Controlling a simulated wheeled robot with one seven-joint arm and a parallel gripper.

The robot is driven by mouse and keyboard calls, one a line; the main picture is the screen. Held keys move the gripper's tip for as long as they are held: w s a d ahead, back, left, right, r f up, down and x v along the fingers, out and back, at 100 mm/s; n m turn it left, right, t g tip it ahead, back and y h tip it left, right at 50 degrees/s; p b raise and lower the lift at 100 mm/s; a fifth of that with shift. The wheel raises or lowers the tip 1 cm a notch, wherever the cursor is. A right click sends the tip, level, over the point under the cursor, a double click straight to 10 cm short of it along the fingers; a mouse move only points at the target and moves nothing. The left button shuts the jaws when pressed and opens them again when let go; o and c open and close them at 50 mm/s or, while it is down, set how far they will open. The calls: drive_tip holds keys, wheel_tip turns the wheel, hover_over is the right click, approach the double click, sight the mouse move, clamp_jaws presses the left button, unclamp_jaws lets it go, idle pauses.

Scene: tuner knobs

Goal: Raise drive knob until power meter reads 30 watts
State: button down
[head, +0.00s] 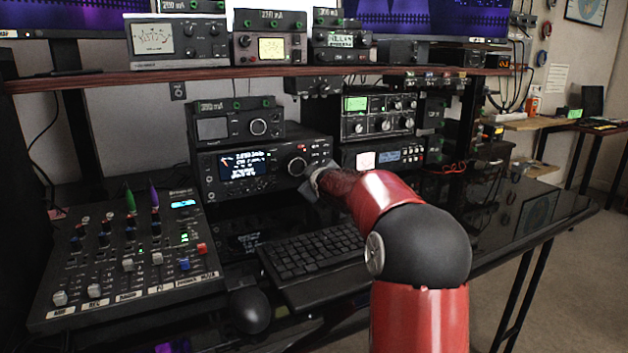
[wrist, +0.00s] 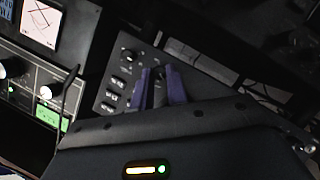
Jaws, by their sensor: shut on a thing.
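My gripper (head: 312,182) reaches the lower right of the black radio (head: 250,165) with the lit screen. In the wrist view my gripper (wrist: 157,72) has its two purple fingers shut at the radio's panel (wrist: 106,100). They close on a small knob, apparently the drive knob, which the fingers hide; its label is unreadable. A white meter face with crossed lines shows in the wrist view (wrist: 42,20), apparently the power meter; in the head view the meter (head: 366,160) is too small to read.
A tuner box with a green display (head: 355,103) stands to the upper right. A shelf (head: 100,80) with more meters runs above.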

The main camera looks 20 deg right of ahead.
drive_tip(key=shift+d+r+p, duration=0.15)
drive_tip(key=shift+r+p, duration=0.1)
drive_tip(key=shift+p, duration=0.65)
drive_tip(key=shift+d+m+y+p, duration=0.1)
drive_tip(key=shift+m+y+p, duration=0.35)
drive_tip(key=shift+p, duration=0.2)
drive_tip(key=shift+f+m+g, duration=0.3)
drive_tip(key=shift+m, duration=0.25)
drive_tip(key=shift+r+m+y, duration=0.1)
drive_tip(key=shift+m+y, duration=0.5)
drive_tip(key=shift+y, duration=0.05)
drive_tip(key=c, duration=1.4)
unclamp_jaws()
drive_tip(key=shift+r+b, duration=0.1)
drive_tip(key=shift+b, duration=0.2)
